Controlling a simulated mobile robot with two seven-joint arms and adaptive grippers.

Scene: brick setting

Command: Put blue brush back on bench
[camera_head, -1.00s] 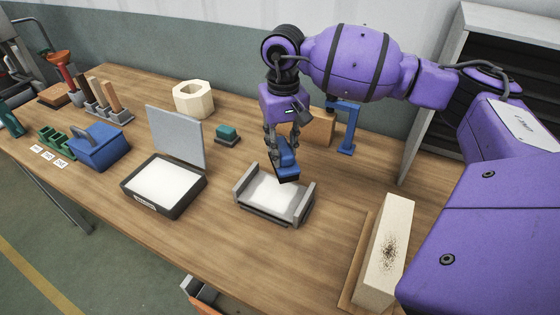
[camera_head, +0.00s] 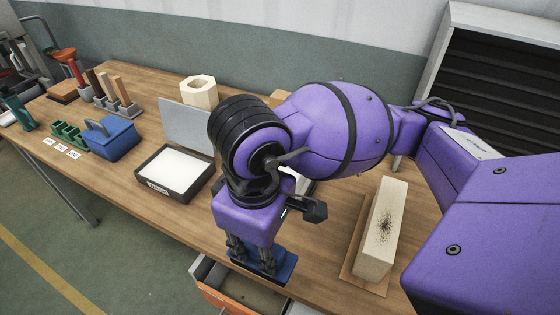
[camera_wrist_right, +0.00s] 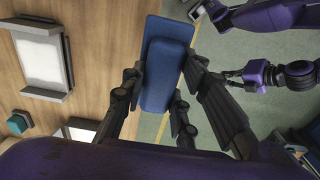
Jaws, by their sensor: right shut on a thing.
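The blue brush (camera_head: 285,262) is in my right gripper (camera_head: 253,258), near the bench's front edge in the head view. In the right wrist view, the brush (camera_wrist_right: 170,75) lies between the fingers of the gripper (camera_wrist_right: 160,88), which is shut on it. There the brush spans the edge between the wooden bench and the floor. The bench (camera_head: 120,190) is a long wooden top. Purple arm parts of mine at the upper right of the right wrist view may include my left gripper; its jaw state is unclear.
A grey holder with a white block (camera_wrist_right: 40,62) stands on the bench, mostly behind my arm in the head view. A lidded white pad box (camera_head: 175,172), a blue caddy (camera_head: 113,140) and a pale block (camera_head: 383,225) stand around. An open drawer (camera_head: 225,302) juts out below the front edge.

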